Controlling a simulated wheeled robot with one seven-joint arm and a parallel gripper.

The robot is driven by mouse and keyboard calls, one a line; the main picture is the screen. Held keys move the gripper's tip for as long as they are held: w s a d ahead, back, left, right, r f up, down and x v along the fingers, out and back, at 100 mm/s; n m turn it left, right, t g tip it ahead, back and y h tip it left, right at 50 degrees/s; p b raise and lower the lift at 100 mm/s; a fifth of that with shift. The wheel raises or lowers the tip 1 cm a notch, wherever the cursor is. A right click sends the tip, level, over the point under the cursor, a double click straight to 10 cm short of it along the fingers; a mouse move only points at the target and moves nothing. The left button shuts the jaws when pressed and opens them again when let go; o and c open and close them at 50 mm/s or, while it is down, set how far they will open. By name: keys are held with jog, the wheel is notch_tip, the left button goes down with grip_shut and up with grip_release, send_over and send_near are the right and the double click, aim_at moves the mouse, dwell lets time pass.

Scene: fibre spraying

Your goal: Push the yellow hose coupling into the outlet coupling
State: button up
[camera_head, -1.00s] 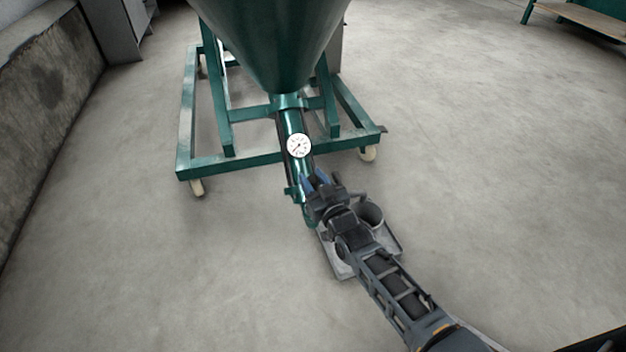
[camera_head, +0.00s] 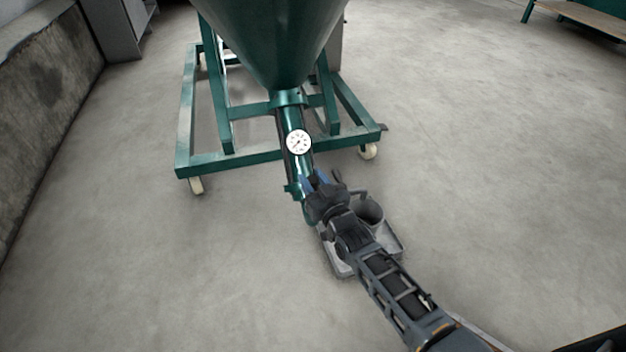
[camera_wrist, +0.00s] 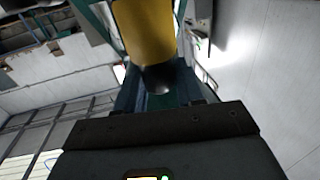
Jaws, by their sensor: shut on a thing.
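The yellow hose coupling (camera_wrist: 145,30) shows in the wrist view at the top centre, in front of my gripper's blue fingers. My gripper (camera_head: 317,182) is shut on it at the lower end of the green outlet pipe (camera_head: 296,160); in the wrist view the fingers (camera_wrist: 158,92) stand on both sides of a dark rounded part under the yellow. In the head view my gripper hides the yellow coupling. The outlet coupling is mostly hidden there too, so I cannot tell whether the two couplings touch.
A round pressure gauge (camera_head: 298,142) sits on the outlet pipe below the green hopper (camera_head: 270,40). The hopper's wheeled green frame (camera_head: 235,162) stands behind. A grey tray (camera_head: 343,268) with a bucket (camera_head: 369,213) lies under my arm. The floor around is clear.

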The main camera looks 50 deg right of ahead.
aim_at(316, 189)
jog(key=shift+f+b, duration=0.8)
jog(key=shift+f, duration=0.15)
jog(key=o, duration=1.2)
jog(key=p+v, duration=0.2)
jog(key=v, duration=0.5)
jog(key=shift+p, duration=0.35)
jog(key=shift+s+a, duration=0.2)
jog(key=shift+s, duration=0.15)
